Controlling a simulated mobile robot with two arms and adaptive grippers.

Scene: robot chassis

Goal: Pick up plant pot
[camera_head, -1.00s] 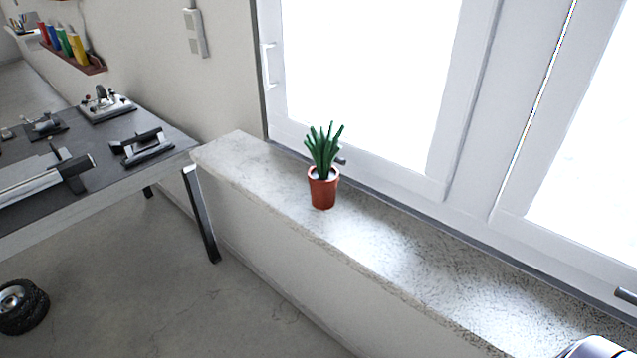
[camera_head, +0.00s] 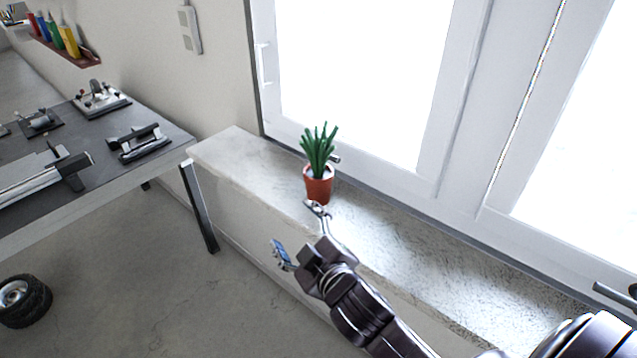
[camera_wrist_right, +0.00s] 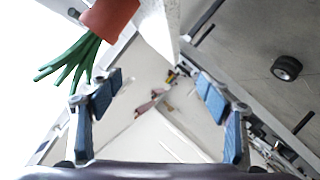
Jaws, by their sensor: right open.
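The plant pot (camera_head: 318,190) is a small red-brown pot with a green spiky plant, standing upright on the stone window sill. My right gripper (camera_head: 298,228) is open and empty, with its fingers spread, in front of the pot and near the sill's front edge. One finger overlaps the pot's lower edge in the head view; I cannot tell whether it touches. In the right wrist view the pot (camera_wrist_right: 108,16) is at the upper left, outside the space between the fingers, beside the left finger. My left gripper is not in view.
The window sill (camera_head: 420,240) runs along a white-framed window (camera_head: 470,110), with a window handle (camera_head: 612,294) at right. A workbench (camera_head: 110,165) with metal tools stands at left. A loose wheel (camera_head: 24,300) lies on the floor. The sill right of the pot is clear.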

